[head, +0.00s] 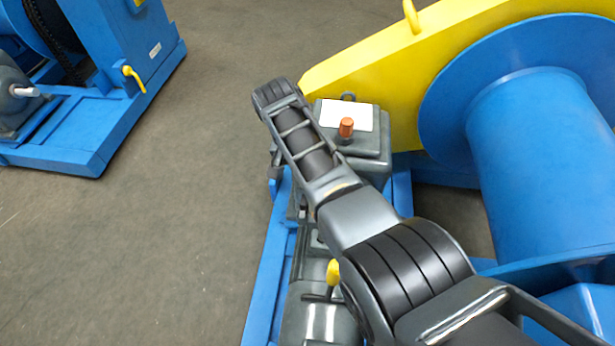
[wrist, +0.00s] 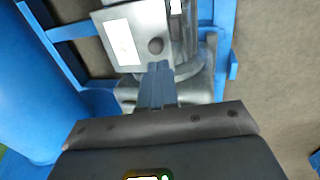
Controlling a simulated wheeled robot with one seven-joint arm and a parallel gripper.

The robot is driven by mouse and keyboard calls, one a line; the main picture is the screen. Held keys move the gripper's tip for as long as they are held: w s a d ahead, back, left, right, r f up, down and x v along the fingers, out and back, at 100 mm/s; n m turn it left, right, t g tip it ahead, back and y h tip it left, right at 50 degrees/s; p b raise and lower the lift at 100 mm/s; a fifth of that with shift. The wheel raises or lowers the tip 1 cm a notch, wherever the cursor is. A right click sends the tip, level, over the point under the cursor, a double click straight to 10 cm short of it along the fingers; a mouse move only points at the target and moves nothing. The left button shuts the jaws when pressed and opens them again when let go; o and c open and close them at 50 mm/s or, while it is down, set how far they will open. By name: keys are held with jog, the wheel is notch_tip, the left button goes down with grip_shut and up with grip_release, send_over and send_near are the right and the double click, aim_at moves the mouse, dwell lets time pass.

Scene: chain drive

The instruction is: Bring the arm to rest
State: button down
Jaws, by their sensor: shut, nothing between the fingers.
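My arm (head: 365,225) reaches from the lower right of the head view up to the grey gearbox box. Its wrist end (head: 277,97) hangs above the floor, left of the box. The gripper itself is mostly hidden behind the arm in the head view. In the wrist view my gripper (wrist: 158,72) has its two fingers together, shut and empty. The fingertips appear just below the round knob (wrist: 156,46) of the grey box (wrist: 172,58); whether they touch anything, I cannot tell.
A yellow guard (head: 400,65) and large blue drum (head: 545,150) stand right. A yellow-handled lever (head: 333,272) is beside my arm. Another blue machine (head: 130,50) stands upper left; floor (head: 150,230) between is clear.

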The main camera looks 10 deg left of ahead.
jog(key=a+r, duration=0.4)
jog(key=r, duration=0.2)
jog(key=shift+a, duration=0.35)
